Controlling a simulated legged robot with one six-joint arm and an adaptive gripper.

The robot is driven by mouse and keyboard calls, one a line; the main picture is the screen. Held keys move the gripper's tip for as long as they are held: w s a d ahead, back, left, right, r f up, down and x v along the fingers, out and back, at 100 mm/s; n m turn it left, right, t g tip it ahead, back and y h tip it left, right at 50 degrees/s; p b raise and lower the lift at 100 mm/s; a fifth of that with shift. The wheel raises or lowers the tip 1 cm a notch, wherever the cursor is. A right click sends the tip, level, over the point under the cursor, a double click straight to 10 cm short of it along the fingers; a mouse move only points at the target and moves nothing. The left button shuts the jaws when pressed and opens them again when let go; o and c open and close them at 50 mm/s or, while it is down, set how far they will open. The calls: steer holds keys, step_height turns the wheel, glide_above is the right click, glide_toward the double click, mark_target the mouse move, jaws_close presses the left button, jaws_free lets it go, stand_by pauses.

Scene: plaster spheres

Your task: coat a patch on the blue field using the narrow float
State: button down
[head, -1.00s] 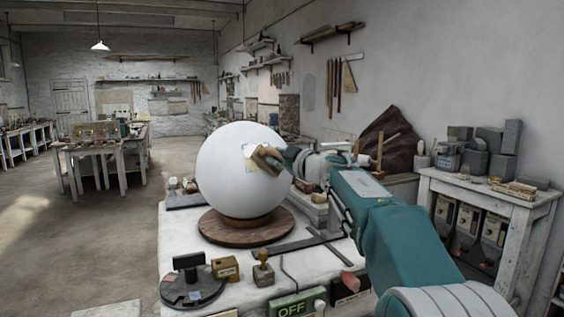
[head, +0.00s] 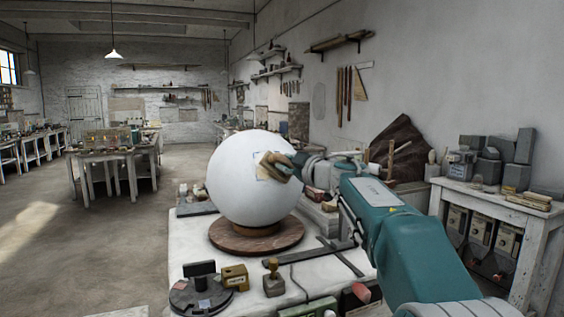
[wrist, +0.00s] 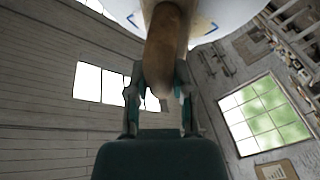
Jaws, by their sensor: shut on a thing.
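A large white plaster sphere (head: 240,190) sits on a round brown wooden base (head: 257,240) on the bench. A pale patch with blue corner marks (head: 262,172) shows on its right side. A blue corner mark also shows in the wrist view (wrist: 208,28). My gripper (head: 292,166) is shut on the handle of a wooden float (head: 274,168), which lies at the patch and hides part of it. In the wrist view, my gripper (wrist: 160,82) grips the float's brown handle (wrist: 165,45) close to the sphere. I cannot tell whether the float's face touches the plaster.
A round dark stand (head: 200,295), a small brass-coloured box (head: 235,276) and a wooden-knobbed stamp (head: 273,280) stand at the bench front. A side table with grey blocks (head: 490,170) is at right. Open floor lies at left.

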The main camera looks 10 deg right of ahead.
steer(key=shift+s+d, duration=0.35)
steer(key=shift+d, duration=0.1)
steer(key=shift+s+d+r, duration=0.2)
steer(key=shift+s, duration=0.35)
steer(key=shift+s+d+r, duration=0.15)
steer(key=shift+s+r, duration=0.05)
steer(key=shift+s, duration=0.35)
steer(key=shift+s+r, duration=0.1)
steer(key=s, duration=0.1)
steer(key=s+d+r, duration=0.1)
steer(key=s, duration=0.1)
steer(key=shift+s+r, duration=0.2)
steer(key=shift+s, duration=0.1)
